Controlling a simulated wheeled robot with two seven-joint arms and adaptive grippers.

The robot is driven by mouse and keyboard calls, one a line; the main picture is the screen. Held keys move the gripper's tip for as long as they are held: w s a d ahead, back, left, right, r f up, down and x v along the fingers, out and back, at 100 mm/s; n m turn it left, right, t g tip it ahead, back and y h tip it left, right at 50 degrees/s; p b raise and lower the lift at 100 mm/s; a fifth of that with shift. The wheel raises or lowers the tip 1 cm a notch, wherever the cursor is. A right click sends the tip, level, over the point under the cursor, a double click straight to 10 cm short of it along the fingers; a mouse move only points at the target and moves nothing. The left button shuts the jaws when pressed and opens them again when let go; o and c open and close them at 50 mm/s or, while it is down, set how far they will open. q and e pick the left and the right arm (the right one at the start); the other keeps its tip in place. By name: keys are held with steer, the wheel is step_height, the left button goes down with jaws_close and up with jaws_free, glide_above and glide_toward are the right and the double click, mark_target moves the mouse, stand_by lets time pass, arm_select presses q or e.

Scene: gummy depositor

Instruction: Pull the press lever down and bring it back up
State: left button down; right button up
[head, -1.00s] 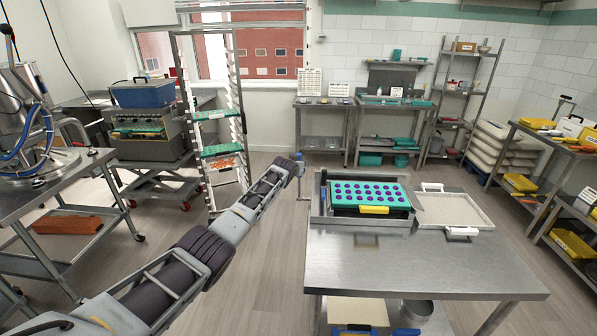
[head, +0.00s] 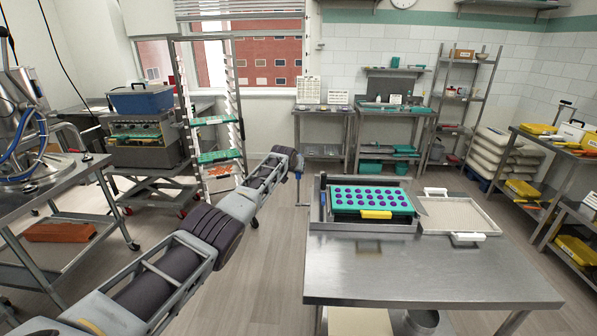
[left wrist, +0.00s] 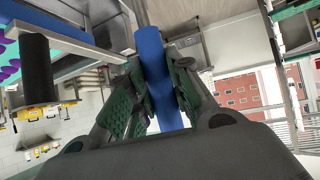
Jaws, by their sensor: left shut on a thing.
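My left gripper (left wrist: 158,85) is shut around a blue cylindrical grip (left wrist: 150,45), with its fingers on both sides of it. In the head view the gripper (head: 298,165) is at the left of the steel table's far-left corner, and a little of the blue grip (head: 298,177) shows there. A thin metal rod (head: 299,195) hangs below it. The press on the table carries a teal mould (head: 350,198) with rows of purple cavities and a yellow handle (head: 376,214). How the rod joins the press is not clear. My right gripper is out of view.
A black upright handle (head: 323,190) stands at the press's left edge and also shows in the left wrist view (left wrist: 37,70). A shallow tray (head: 475,216) lies right of the mould. The steel table's (head: 430,270) front is clear. A rack (head: 213,120) stands behind my left arm.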

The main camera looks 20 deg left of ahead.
arm_select(q)
steer(key=shift+a+f, duration=0.15)
steer(key=shift+f, duration=0.15)
steer(key=shift+r, duration=0.2)
steer(key=c, duration=1.3)
jaws_free()
steer(key=shift+w, duration=0.2)
steer(key=shift+s+r, duration=0.15)
steer(key=shift+r, duration=0.05)
steer(key=shift+s+r, duration=0.25)
steer(key=shift+s+r, duration=0.1)
steer(key=shift+s, duration=0.1)
steer(key=shift+v, duration=5.2)
